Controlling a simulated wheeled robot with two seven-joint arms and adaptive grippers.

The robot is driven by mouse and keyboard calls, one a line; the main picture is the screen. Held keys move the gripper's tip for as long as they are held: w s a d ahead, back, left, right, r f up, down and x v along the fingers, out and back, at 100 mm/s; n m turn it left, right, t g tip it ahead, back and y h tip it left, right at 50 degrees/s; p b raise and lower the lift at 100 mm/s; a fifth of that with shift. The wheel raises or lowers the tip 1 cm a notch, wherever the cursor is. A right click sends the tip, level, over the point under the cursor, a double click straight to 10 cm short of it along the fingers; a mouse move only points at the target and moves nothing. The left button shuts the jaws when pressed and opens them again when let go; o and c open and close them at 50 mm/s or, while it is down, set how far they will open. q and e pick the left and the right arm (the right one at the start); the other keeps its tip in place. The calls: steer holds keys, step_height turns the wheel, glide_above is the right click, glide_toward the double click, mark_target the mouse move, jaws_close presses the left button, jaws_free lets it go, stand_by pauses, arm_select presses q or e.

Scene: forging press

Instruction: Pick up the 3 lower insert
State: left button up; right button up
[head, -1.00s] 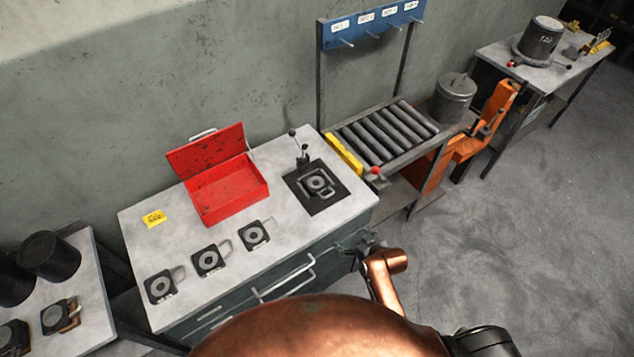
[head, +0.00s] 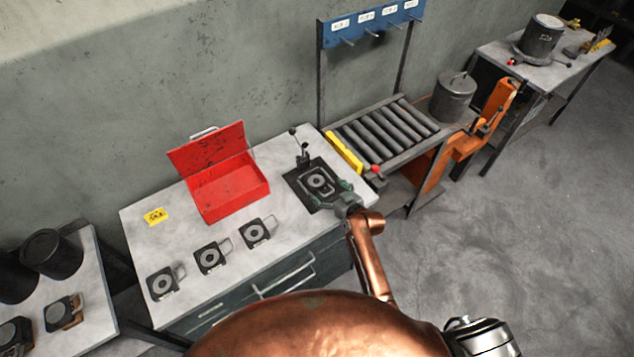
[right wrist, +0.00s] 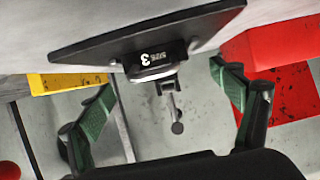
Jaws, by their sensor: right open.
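A dark square insert with a round ring (head: 318,180) sits on a black plate (head: 309,203) at the right end of the grey bench. My right gripper (head: 335,197) is open at the near right side of this insert. Its green-padded fingers (right wrist: 165,110) are spread, with nothing held. The fingers partly hide the insert's near side. My left gripper is not in view.
Several similar inserts (head: 209,258) with handles lie along the bench's front. An open red box (head: 230,190) stands behind them. A lever (head: 303,156) rises behind the black plate. A roller table (head: 385,135) with a yellow bar (head: 345,152) stands to the right.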

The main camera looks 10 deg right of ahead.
mark_target(322, 183)
steer(key=x, duration=0.4)
steer(key=shift+d, duration=0.2)
steer(key=shift+c, duration=0.3)
steer(key=c, duration=2)
steer(key=shift+w+r, duration=0.15)
steer(key=shift+r, duration=0.1)
steer(key=shift+c, duration=0.6)
